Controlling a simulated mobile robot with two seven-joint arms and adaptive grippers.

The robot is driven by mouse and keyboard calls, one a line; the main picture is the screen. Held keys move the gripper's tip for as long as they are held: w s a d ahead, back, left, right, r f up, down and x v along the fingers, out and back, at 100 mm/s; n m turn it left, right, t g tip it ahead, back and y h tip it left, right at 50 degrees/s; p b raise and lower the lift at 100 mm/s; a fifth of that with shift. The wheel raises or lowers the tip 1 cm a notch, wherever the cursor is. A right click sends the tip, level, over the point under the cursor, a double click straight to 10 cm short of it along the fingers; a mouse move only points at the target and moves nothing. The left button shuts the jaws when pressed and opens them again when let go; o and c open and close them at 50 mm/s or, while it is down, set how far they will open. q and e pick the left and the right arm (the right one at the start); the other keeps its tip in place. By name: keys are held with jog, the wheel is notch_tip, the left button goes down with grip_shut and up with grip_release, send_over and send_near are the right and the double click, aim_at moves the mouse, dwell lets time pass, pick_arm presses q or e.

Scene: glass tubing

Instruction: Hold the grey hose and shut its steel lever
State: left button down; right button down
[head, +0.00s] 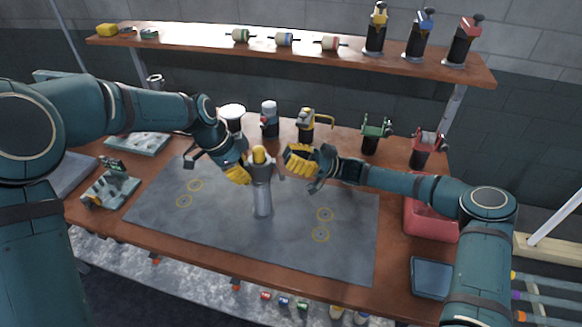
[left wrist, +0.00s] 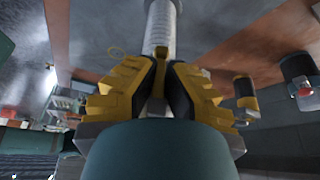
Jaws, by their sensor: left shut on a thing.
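The grey hose (head: 262,200) stands upright near the middle of the dark mat, with a yellow-topped grey fitting (head: 260,156) above it. My left gripper (head: 243,175) is at its left side, shut on it just below the yellow top. In the left wrist view, the ribbed hose (left wrist: 162,25) runs up from between the closed yellow fingers (left wrist: 158,65). My right gripper (head: 292,163) is just right of the fitting, apart from the hose; its yellow fingers are too small and overlapped to tell their opening. The steel lever is not clear to me.
Behind the mat (head: 160,205) stand a yellow-handled fitting (head: 307,126), a green one (head: 375,133) and a red one (head: 425,147). A shelf (head: 200,46) with more parts is above. A red bin (head: 430,222) is at the right. The front of the mat is clear.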

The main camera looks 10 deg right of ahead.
notch_tip(320, 180, up, 5)
jog(key=shift+r, duration=0.1)
dwell(0.4)
